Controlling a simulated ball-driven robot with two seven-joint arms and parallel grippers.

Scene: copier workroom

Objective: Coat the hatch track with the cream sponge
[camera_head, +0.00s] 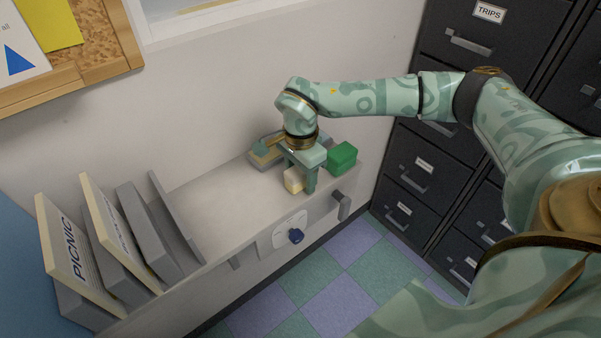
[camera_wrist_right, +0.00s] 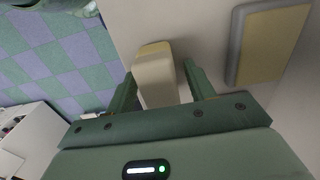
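The cream sponge (camera_head: 293,179), a small pale block, is on the counter top near its front edge. In the right wrist view the sponge (camera_wrist_right: 155,72) lies between the fingers of my right gripper (camera_head: 302,178). The fingers are apart, with a clear gap between the sponge and the right-hand finger; the left-hand finger is close to it, and I cannot tell whether they touch. A white-framed opening (camera_head: 215,12) is in the wall at the top; I cannot make out a hatch track for certain. My left gripper is out of view.
A green block (camera_head: 342,157) sits right of my gripper. A grey-rimmed tray with a tan surface (camera_wrist_right: 270,45) lies behind it. Binders (camera_head: 75,245) and grey dividers stand at the counter's left. Dark filing cabinets (camera_head: 425,150) are at right. The counter's middle (camera_head: 215,210) is clear.

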